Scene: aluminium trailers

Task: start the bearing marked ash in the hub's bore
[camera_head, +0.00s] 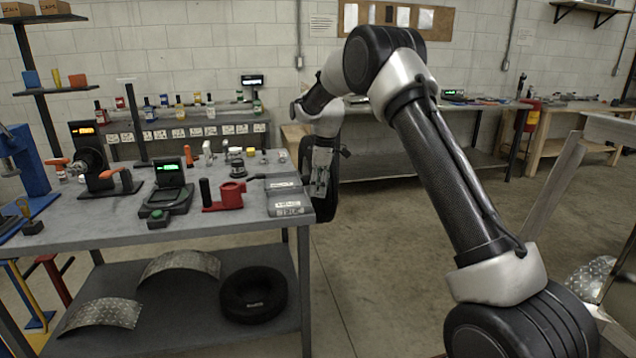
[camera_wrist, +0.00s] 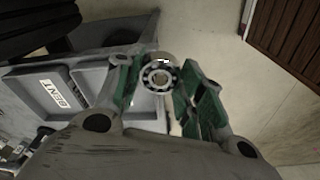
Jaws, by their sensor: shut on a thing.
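My gripper (camera_head: 320,185) hangs at the right edge of the grey workbench (camera_head: 130,228) in the head view. In the wrist view its green-padded fingers (camera_wrist: 162,95) are shut on a ball bearing (camera_wrist: 160,77), a steel ring with balls showing and a hole in its middle. The bearing's face is towards the wrist camera. I cannot read an ash mark on it. In the head view I cannot make out the bearing in my gripper. I cannot tell for sure which thing is the hub, and no bore shows clearly.
A grey tray (camera_wrist: 101,75) labelled BENT lies left of the bearing in the wrist view. On the bench stand a red fixture (camera_head: 231,195), a scale with a green display (camera_head: 168,190) and several small parts. Open floor (camera_head: 390,250) lies right of the bench.

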